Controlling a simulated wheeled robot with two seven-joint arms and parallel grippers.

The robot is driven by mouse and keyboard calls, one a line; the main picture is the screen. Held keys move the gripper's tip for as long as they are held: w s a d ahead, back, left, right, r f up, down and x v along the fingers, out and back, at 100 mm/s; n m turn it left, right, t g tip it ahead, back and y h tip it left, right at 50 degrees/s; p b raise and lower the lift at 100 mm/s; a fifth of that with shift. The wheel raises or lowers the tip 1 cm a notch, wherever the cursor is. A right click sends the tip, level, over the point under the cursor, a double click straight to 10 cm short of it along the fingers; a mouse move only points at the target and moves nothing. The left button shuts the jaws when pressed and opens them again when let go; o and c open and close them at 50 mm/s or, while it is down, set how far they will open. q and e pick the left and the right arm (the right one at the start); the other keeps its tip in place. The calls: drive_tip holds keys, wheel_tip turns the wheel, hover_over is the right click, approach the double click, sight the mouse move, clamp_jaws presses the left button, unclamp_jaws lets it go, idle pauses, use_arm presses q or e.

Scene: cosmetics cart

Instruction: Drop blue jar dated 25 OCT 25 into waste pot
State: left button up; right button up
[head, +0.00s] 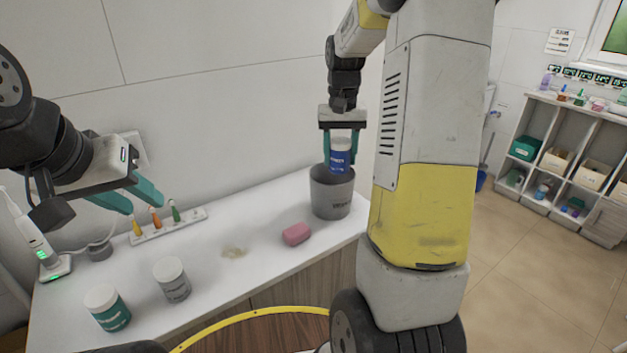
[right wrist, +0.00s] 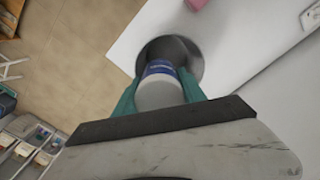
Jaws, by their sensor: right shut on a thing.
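The blue jar (head: 340,157) has a white lid and a blue label; its date is too small to read. My right gripper (head: 341,146) is shut on it and holds it upright over the mouth of the grey waste pot (head: 331,195). In the right wrist view the jar (right wrist: 160,88) sits between the teal fingers, above the dark opening of the pot (right wrist: 196,62). The jar's lower end overlaps the pot's rim in the head view. My left gripper (head: 138,200) is open and empty above the left of the counter.
A green-label jar (head: 107,308) and a grey-label jar (head: 172,280) stand at the counter's front left. A pink block (head: 296,234) lies near the pot. A rack with small coloured bottles (head: 168,225) is at the back. Shelves (head: 575,150) stand far right.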

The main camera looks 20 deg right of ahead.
sight(340, 141)
drive_tip(key=shift+f, duration=2.15)
drive_tip(key=o, duration=1.6)
drive_tip(key=shift+c, duration=0.2)
drive_tip(key=shift+r, duration=0.15)
wheel_tip(340, 141, up, 8)
drive_tip(key=shift+f, duration=0.2)
drive_tip(key=shift+s+a+r, duration=0.2)
drive_tip(key=shift+s+r, duration=0.05)
drive_tip(key=shift+s, duration=0.05)
drive_tip(key=s+a+r+n+t, duration=0.1)
drive_tip(key=s+a+r+t, duration=0.1)
drive_tip(key=s, duration=0.5)
drive_tip(key=s+a+r+n+t+y, duration=0.1)
drive_tip(key=s+a+t, duration=0.1)
drive_tip(key=s+a, duration=0.3)
drive_tip(key=s+a+r+n+t+y, duration=0.1)
drive_tip(key=s+a, duration=0.3)
drive_tip(key=s, duration=0.4)
drive_tip(key=shift+s+a+r+t, duration=0.25)
drive_tip(key=shift+s+r+t, duration=0.15)
drive_tip(key=shift+r+t, duration=0.35)
